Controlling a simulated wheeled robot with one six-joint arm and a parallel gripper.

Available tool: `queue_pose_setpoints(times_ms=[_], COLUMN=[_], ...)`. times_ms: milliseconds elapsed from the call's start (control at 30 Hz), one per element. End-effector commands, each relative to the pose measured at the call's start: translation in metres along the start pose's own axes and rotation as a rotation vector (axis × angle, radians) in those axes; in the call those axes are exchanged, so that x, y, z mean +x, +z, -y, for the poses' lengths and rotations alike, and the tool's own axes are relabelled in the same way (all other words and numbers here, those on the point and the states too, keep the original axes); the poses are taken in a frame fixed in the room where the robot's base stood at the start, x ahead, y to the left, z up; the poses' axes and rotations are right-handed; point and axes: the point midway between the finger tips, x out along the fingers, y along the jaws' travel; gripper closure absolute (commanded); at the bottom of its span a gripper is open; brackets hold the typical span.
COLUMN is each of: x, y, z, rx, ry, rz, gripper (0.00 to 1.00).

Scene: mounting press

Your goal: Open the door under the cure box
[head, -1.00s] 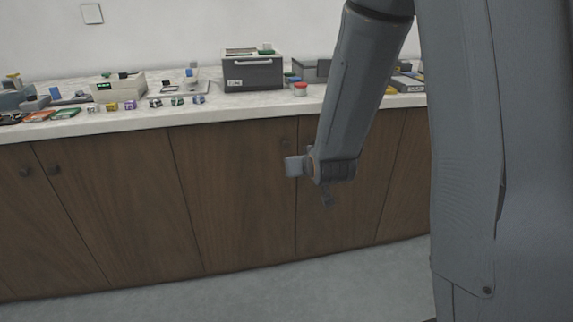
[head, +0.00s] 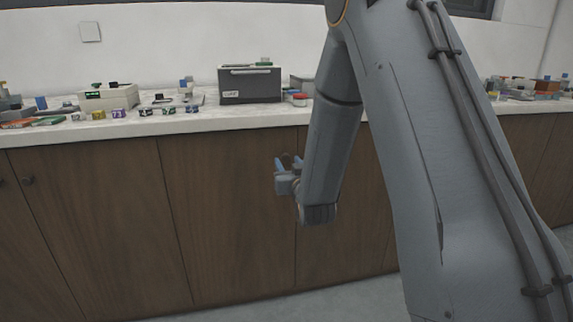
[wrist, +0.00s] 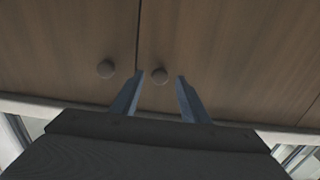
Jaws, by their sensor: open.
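The dark grey cure box (head: 250,84) stands on the counter. The brown wooden door (head: 225,215) beneath it is shut. My gripper (head: 288,162) is open in front of the upper right of this door, fingers towards it. In the wrist view, two round knobs show on either side of a door seam. One knob (wrist: 160,76) appears between the tips of my open gripper (wrist: 160,76); the other knob (wrist: 106,69) is outside, to the left. No contact is visible, and I cannot tell how deep the knob sits between the fingers.
The pale countertop (head: 210,122) runs above the doors and carries several small coloured items. A white box (head: 108,98) stands left of the cure box. A neighbouring shut door (head: 95,220) is to the left. Grey floor shows along the bottom.

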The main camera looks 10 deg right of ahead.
Motion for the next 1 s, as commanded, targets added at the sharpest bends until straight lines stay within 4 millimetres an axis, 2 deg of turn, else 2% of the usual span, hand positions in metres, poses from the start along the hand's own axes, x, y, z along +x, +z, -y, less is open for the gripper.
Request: queue_pose_setpoints(times_ms=[200, 500, 767, 1000], x=[0.020, 0.023, 0.022, 0.021], y=[0.000, 0.000, 0.000, 0.000], z=[0.000, 0.000, 0.000, -0.003], rx=[0.000, 0.000, 0.000, 0.000], ry=[0.000, 0.000, 0.000, 0.008], rz=[0.000, 0.001, 0.001, 0.001], gripper=[0.59, 0.59, 1.00, 1.00])
